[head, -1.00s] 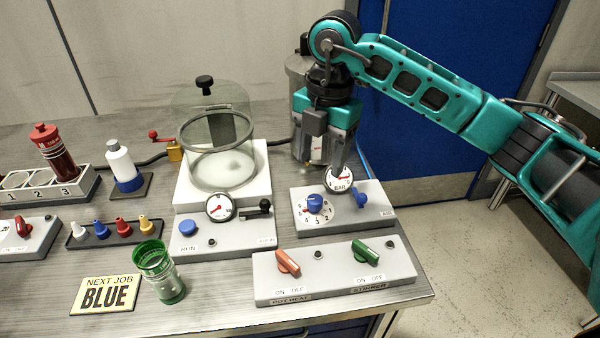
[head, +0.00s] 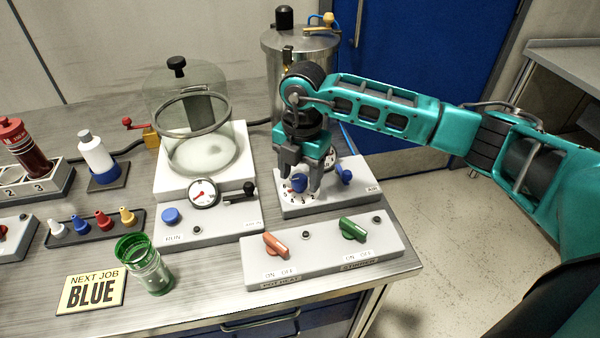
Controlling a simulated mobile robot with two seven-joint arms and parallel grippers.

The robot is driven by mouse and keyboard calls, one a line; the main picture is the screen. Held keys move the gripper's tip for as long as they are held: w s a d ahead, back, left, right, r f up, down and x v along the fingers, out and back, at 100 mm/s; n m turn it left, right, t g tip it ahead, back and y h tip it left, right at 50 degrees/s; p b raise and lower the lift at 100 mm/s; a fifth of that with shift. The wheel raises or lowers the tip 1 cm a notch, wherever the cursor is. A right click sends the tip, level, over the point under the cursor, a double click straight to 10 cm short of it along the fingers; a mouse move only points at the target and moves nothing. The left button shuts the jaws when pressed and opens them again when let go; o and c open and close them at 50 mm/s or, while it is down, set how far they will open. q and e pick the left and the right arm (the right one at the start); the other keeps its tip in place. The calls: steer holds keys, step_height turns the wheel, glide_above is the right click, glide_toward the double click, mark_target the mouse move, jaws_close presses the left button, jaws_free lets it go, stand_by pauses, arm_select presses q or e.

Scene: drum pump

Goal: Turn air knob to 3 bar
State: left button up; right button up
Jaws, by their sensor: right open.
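The blue air knob (head: 298,184) sits on a numbered white dial on the grey air panel (head: 365,200). My right gripper (head: 300,186) is open and points down over the panel, with its fingers around the knob's place. I cannot tell whether they touch the knob. The fingers hide part of the dial, so the knob's setting is not readable. The BAR gauge (head: 330,160) is mostly hidden behind the gripper, and its needle cannot be read. My left gripper is not in view.
A steel drum (head: 303,60) stands behind the arm. A glass bell jar (head: 190,150) on a white base and its gauge (head: 203,193) are left of the panel. The switch box (head: 320,255) with orange and green knobs is in front. A green-rimmed cup (head: 146,265) stands front left.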

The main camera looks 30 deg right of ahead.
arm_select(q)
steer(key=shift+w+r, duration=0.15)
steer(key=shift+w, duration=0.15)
arm_select(e)
steer(key=shift+f, duration=0.3)
steer(key=shift+c, duration=0.4)
steer(key=c, duration=1)
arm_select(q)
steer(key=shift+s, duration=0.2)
arm_select(e)
steer(key=shift+o, duration=0.2)
